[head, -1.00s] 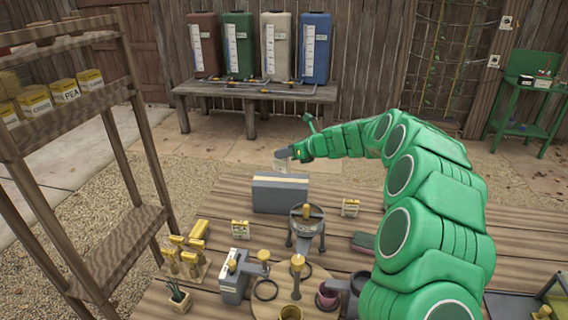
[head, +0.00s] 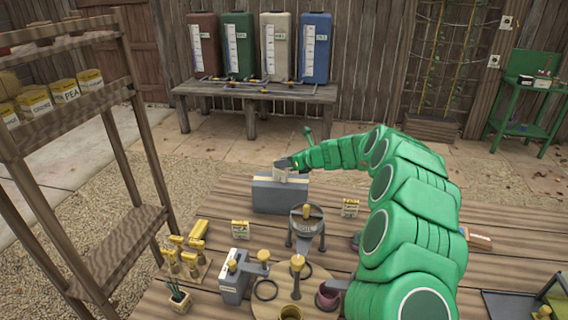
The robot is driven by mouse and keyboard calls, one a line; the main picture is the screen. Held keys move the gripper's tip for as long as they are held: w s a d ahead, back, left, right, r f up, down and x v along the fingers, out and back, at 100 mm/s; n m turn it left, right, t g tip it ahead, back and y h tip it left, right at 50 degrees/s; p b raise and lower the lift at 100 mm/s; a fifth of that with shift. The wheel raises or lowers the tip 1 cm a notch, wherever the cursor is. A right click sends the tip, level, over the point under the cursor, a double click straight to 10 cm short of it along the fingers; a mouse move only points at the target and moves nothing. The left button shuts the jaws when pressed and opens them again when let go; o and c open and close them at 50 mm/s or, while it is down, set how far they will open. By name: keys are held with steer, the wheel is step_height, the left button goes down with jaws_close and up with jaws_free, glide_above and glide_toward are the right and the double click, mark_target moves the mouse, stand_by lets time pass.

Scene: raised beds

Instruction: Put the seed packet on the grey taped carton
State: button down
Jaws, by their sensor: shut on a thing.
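The grey taped carton (head: 280,196) stands on the wooden table with a pale strip along its upper side. My gripper (head: 284,166) is just above it, shut on the seed packet (head: 279,173), a small pale packet. The packet is held upright at the carton's top. I cannot tell whether its lower edge touches the carton. My green arm reaches in from the right.
Small yellow-and-white packets (head: 240,229) and (head: 350,208) stand on the table on either side of a grey round device on legs (head: 306,222). Yellow-handled tools in a wooden holder (head: 184,262) are at left. A wooden shelf (head: 125,252) stands left of the table.

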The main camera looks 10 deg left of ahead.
steer(key=shift+f, duration=0.1)
steer(key=c, duration=1)
jaws_free()
steer(key=shift+d+r, duration=0.25)
steer(key=v, duration=1.1)
steer(key=shift+s+d, duration=0.2)
